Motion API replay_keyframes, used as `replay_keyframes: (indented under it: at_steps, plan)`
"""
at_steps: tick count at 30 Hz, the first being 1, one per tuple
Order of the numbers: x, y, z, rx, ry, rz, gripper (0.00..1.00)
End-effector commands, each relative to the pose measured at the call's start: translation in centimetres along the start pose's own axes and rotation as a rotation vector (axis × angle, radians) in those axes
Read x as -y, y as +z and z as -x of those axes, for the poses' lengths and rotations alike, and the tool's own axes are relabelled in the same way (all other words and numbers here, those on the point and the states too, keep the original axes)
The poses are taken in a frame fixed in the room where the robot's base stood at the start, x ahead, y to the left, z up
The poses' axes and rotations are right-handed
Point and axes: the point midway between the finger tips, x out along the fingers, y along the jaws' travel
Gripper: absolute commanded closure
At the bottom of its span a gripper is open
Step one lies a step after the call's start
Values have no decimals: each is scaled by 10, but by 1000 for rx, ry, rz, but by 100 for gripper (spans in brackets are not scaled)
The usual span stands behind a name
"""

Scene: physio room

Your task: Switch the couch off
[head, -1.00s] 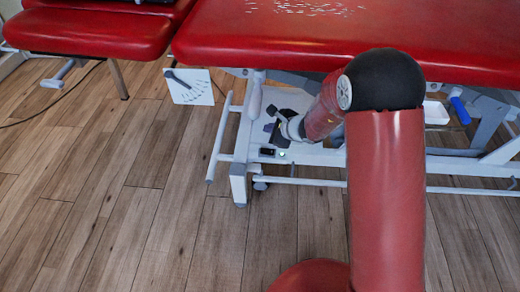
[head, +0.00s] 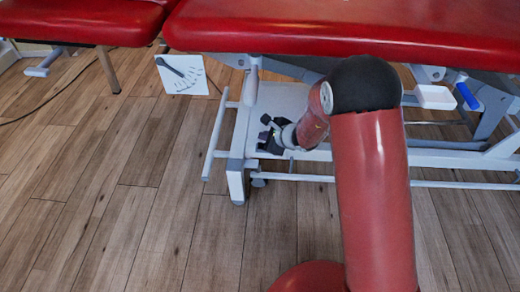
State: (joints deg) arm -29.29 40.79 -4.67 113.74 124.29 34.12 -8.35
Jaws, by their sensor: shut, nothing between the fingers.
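The couch has a red padded top (head: 330,28) and a pale grey metal base frame (head: 235,178). My gripper (head: 266,136) is small in the head view, low under the couch top at the left end of the base. It is shut and empty. It overlaps the part of the base rail where the black switch and green light showed a second ago. The switch and light are hidden now. I cannot tell whether my gripper touches the switch.
A second red couch (head: 80,20) stands at the upper left. A white panel with a dark lever and marks (head: 182,74) hangs by the couch's left end. A white tray (head: 435,97) and a blue handle (head: 467,96) are at the right. The wooden floor (head: 110,210) in front is clear.

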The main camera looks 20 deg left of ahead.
Motion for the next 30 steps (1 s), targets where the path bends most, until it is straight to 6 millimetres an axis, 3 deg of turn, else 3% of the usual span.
replay_keyframes:
  at_steps: [6, 30]
  plan:
    - [-10, -10, -14, 0, 0, -1, 100]
    - [-9, -9, -13, 0, 0, 0, 100]
